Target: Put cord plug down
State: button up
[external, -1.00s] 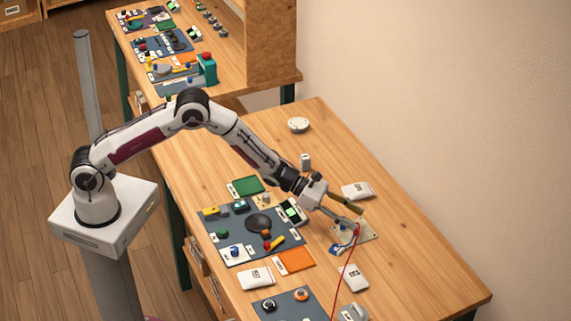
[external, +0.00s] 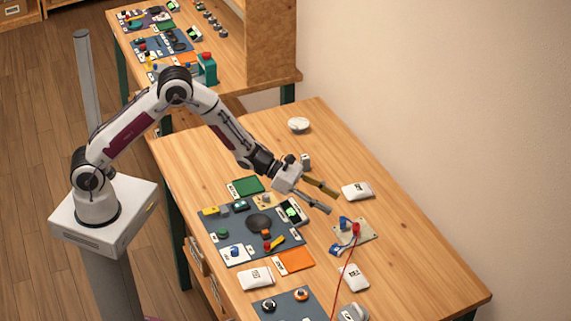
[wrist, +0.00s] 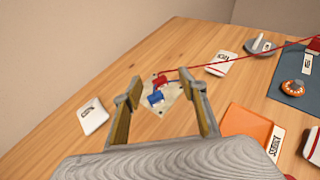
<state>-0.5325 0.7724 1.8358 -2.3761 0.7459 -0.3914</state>
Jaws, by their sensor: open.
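The red cord plug (external: 356,229) stands on a small pale plate (external: 366,236) on the table, with its red cord (external: 344,273) trailing toward the front. A blue post or plug (external: 343,223) stands beside it. In the wrist view the red plug (wrist: 160,81) sits on the plate just behind the blue piece (wrist: 156,98). My gripper (external: 334,201) is open and empty, above and to the left of the plug, apart from it. In the wrist view the plug shows between the spread fingers (wrist: 162,84).
A dark mat with small parts (external: 220,222) lies left of the plate, and an orange square (external: 295,260) is in front of it. White labelled pouches (external: 356,191) lie around the plate. The table's right side is clear. A wall runs along the back right.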

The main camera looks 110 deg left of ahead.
jog(key=shift+v, duration=1.55)
